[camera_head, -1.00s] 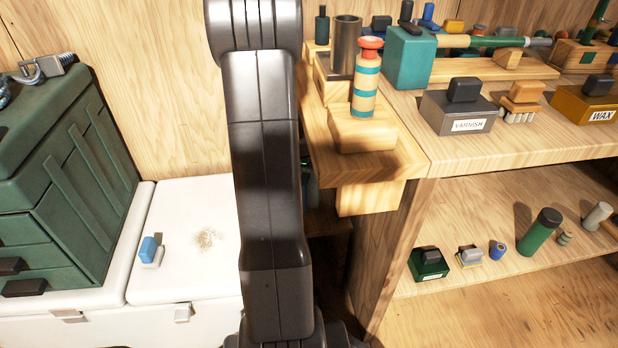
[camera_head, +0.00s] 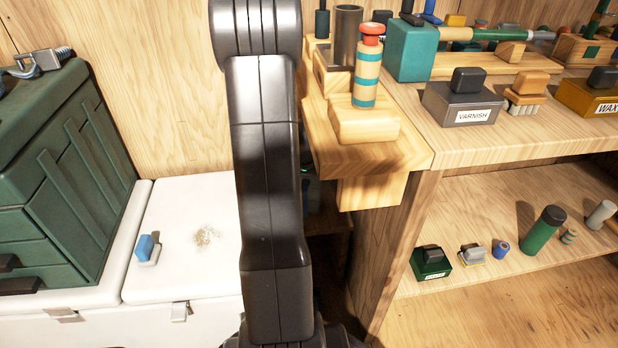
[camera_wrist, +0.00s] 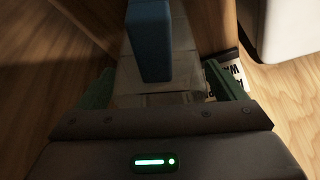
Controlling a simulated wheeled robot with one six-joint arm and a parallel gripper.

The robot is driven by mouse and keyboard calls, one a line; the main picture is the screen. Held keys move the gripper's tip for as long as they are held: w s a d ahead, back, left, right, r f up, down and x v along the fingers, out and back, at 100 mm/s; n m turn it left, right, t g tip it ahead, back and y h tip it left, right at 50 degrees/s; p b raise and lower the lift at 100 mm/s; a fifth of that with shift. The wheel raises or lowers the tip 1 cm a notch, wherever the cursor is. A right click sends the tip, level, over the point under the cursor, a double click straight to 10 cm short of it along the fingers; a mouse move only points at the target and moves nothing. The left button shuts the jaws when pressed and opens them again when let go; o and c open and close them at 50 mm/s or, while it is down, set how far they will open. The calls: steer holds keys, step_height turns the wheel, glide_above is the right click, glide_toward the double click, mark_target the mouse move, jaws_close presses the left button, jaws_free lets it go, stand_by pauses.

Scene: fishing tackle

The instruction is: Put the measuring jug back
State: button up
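In the wrist view a pale, see-through piece with a blue handle (camera_wrist: 150,40), which looks like the measuring jug (camera_wrist: 160,88), sits between the green fingers of my gripper (camera_wrist: 160,85). The fingers lie against its two sides, so my gripper appears shut on it. Its far end is dim and partly hidden by the handle. In the head view my arm's dark links fill the middle and hide my gripper and the jug.
A white cooler (camera_head: 190,215) with a blue-and-white brush-like piece (camera_head: 147,250) stands left, beside a green drawer cabinet (camera_head: 70,170). A wooden bench (camera_head: 470,150) holds a varnish tin (camera_head: 462,105), a teal block (camera_head: 412,52) and a striped float (camera_head: 368,75). A lower shelf (camera_head: 500,275) carries several small items.

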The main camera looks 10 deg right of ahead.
steer(key=s+a+r, duration=0.2)
steer(key=s, duration=0.4)
steer(key=s+a+r, duration=0.3)
steer(key=s, duration=0.4)
steer(key=shift+a, duration=0.15)
